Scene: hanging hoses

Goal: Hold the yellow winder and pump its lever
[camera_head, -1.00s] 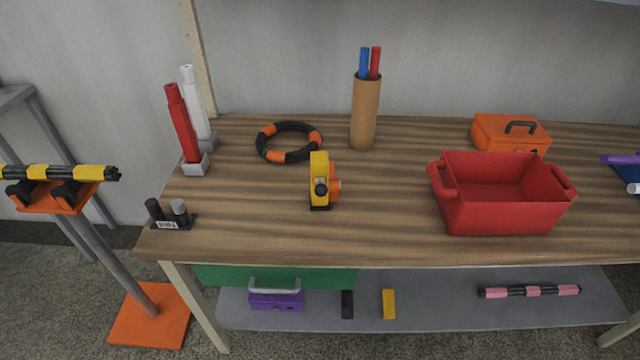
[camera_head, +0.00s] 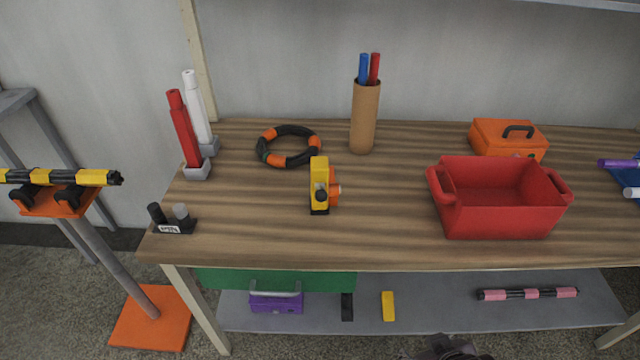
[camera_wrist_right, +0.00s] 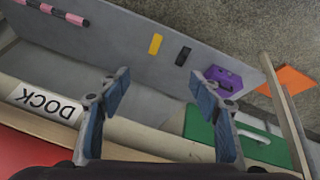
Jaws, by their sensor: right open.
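The yellow winder (camera_head: 319,185) stands upright on the wooden table, left of the middle in the head view. It has a dark base, a dark round knob on its front and an orange part on its right side. Nothing touches it. My right gripper (camera_head: 455,350) just shows at the bottom edge of the head view, in front of the table and well apart from the winder. In the right wrist view my right gripper (camera_wrist_right: 160,95) has its two fingers wide apart with nothing between them. The winder is not in that view. My left gripper is not in view.
A red bin (camera_head: 500,200) stands to the right on the table (camera_head: 380,235). A black and orange ring (camera_head: 288,147) and a cardboard tube (camera_head: 364,115) with pens stand behind the winder. A small black holder (camera_head: 172,220) is at the front left. Table in front of the winder is clear.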

